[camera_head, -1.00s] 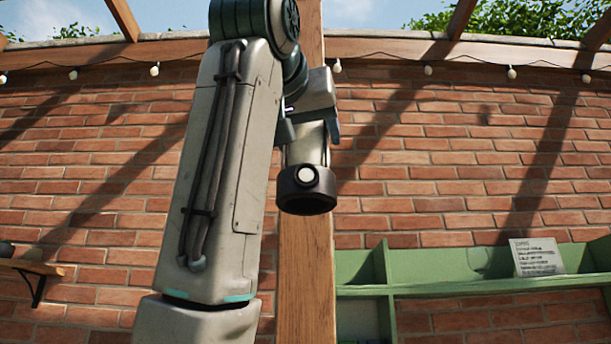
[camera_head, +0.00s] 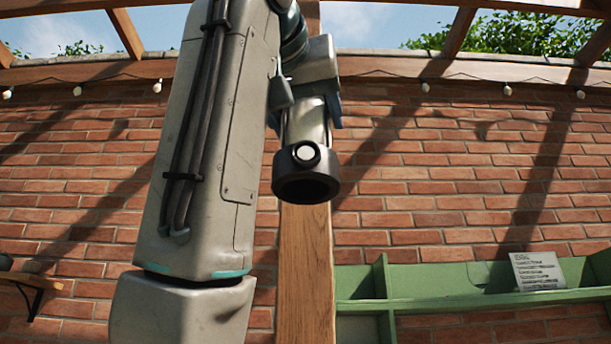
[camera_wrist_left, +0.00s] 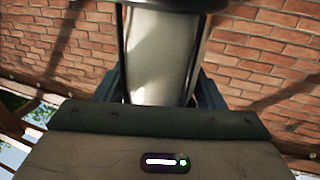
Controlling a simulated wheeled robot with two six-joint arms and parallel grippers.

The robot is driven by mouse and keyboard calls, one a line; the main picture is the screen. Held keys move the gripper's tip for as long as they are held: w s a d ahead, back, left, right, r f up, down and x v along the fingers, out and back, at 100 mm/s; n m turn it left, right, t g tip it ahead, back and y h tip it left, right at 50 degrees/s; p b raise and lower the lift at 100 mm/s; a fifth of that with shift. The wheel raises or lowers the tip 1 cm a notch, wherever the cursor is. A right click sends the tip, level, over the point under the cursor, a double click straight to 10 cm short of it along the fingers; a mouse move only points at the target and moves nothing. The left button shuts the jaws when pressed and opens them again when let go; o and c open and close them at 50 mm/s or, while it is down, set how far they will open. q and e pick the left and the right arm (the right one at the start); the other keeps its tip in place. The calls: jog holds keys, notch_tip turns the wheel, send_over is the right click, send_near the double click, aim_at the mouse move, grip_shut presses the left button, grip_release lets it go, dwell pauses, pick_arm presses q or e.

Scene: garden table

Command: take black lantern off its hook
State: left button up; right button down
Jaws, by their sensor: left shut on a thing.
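The black lantern (camera_head: 306,180) is in front of the wooden post in the head view, with a pale cylindrical body and a dark ring-shaped base bearing a round knob. It hangs roughly upright below my left gripper (camera_head: 306,108), which is shut on it. In the left wrist view, the lantern's pale body (camera_wrist_left: 158,55) with dark bars stands between the blue-grey fingers of my left gripper (camera_wrist_left: 158,90). The hook and the lantern's top are hidden behind my arm and gripper. My right gripper is in neither view.
The wooden post (camera_head: 305,265) stands right behind the lantern, before a brick wall (camera_head: 440,180). A green shelf (camera_head: 440,285) with a small sign (camera_head: 538,271) is at lower right. String lights (camera_head: 425,87) run along a beam above. A small bracket shelf (camera_head: 32,280) is at left.

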pick_arm(q)
jog(key=shift+r+p, duration=0.95)
jog(key=shift+r, duration=0.35)
jog(key=shift+d, duration=0.1)
